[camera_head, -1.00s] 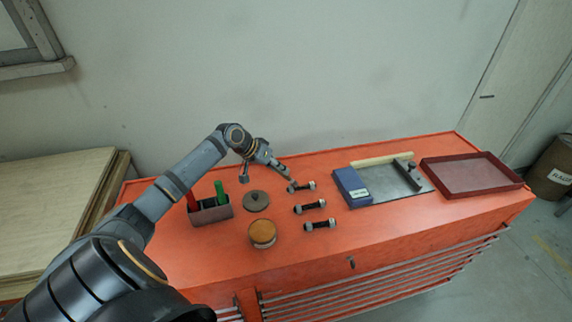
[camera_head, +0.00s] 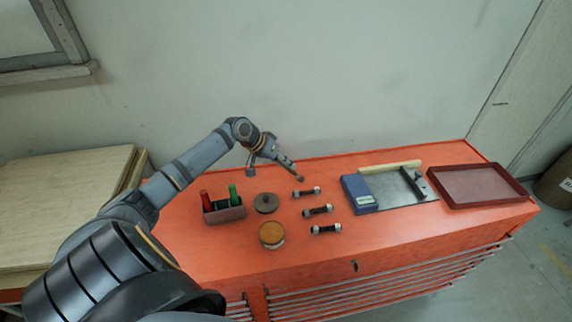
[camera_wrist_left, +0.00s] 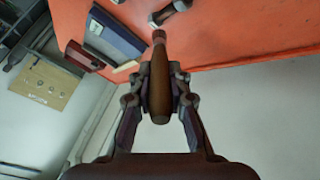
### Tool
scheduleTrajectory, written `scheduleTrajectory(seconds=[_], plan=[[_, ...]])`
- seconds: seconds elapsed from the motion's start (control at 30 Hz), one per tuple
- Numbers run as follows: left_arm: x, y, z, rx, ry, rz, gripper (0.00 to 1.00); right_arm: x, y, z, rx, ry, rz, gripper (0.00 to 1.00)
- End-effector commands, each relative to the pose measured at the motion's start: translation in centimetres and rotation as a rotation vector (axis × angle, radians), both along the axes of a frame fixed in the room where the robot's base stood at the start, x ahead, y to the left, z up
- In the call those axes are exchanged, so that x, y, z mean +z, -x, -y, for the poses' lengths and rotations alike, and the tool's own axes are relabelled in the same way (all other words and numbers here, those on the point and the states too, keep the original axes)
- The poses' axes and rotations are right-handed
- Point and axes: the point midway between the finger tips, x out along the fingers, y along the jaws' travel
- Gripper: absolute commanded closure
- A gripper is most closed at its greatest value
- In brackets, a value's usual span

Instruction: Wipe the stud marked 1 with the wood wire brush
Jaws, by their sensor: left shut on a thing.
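My left gripper (camera_head: 281,165) is shut on the brown wooden handle of the brush (camera_wrist_left: 159,88). In the left wrist view the handle sits between both fingers (camera_wrist_left: 160,95), with its narrow end pointing at the table. In the head view the brush tip (camera_head: 299,178) is just behind and above the farthest stud, seemingly apart from it. Three dark studs with pale ends lie in a row: far (camera_head: 307,192), middle (camera_head: 318,210) and near (camera_head: 326,229). Their numbers are too small to read. One stud (camera_wrist_left: 172,11) shows beyond the brush tip in the left wrist view. My right gripper is not in view.
On the orange cabinet top (camera_head: 385,228) are a holder (camera_head: 224,215) with red and green items, a grey round piece (camera_head: 266,202), an orange-topped round container (camera_head: 272,234), a blue box (camera_head: 358,194) on a metal plate, and a red tray (camera_head: 480,184). The front right is clear.

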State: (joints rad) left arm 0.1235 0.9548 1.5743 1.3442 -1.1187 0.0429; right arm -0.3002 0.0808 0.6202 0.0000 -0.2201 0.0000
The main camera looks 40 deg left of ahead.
Motion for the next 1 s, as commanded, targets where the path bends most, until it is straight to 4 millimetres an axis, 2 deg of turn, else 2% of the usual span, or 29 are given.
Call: scheduleTrajectory(seconds=[0.03,0.43,0.7,1.0], plan=[[1.0,0.0,0.0,0.0,0.0,0.0,1.0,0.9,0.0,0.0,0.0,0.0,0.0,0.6],[1.2,0.0,0.0,-0.001,-0.002,0.001,1.0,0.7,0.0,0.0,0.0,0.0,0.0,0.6],[3.7,0.0,-0.1,-0.001,-0.002,0.002,1.0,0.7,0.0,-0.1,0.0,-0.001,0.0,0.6],[3.8,0.0,0.0,0.0,0.0,0.0,1.0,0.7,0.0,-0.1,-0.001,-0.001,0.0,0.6]])
